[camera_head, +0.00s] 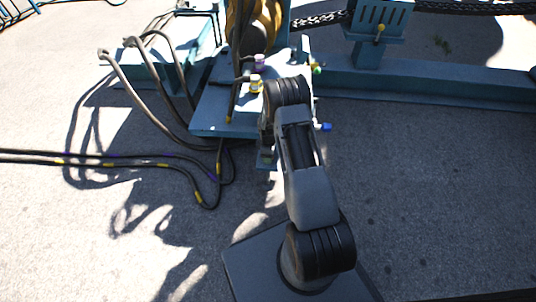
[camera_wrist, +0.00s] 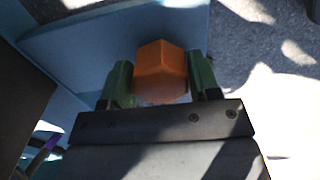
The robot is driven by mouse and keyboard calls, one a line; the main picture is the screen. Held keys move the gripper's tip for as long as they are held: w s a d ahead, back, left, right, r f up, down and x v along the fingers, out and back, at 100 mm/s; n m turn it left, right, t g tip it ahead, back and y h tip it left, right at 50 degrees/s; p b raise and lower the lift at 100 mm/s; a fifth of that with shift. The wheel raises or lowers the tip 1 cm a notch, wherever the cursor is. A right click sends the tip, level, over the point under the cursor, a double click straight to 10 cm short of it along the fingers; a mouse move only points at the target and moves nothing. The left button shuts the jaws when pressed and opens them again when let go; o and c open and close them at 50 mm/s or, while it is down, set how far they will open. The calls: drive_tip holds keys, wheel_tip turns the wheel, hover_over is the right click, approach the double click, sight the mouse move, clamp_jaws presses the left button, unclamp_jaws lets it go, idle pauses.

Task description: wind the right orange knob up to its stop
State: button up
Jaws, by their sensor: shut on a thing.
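The orange knob (camera_wrist: 160,68) is a faceted block in the middle of the wrist view, in front of a blue panel. My gripper (camera_wrist: 161,82) has one green finger on each side of it and is shut on it. In the head view my arm reaches up to the blue machine, and its wrist hides the orange knob and the fingers. Whether this is the right one of several knobs cannot be told from these views.
The blue reel frame (camera_head: 420,85) crosses the back. Purple (camera_head: 259,61), yellow (camera_head: 255,84) and blue (camera_head: 324,127) fittings sit close around my wrist. Black cables (camera_head: 130,160) lie on the left. The paved ground (camera_head: 430,190) at right is clear.

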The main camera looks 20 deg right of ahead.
drive_tip(key=shift+w+a, duration=0.1)
idle(0.5)
drive_tip(key=o, duration=0.8)
drive_tip(key=shift+c, duration=0.2)
drive_tip(key=shift+o, duration=0.6)
drive_tip(key=shift+r, duration=0.1)
wheel_tip(320, 180, up, 14)
drive_tip(key=p, duration=0.5)
drive_tip(key=shift+f, duration=0.2)
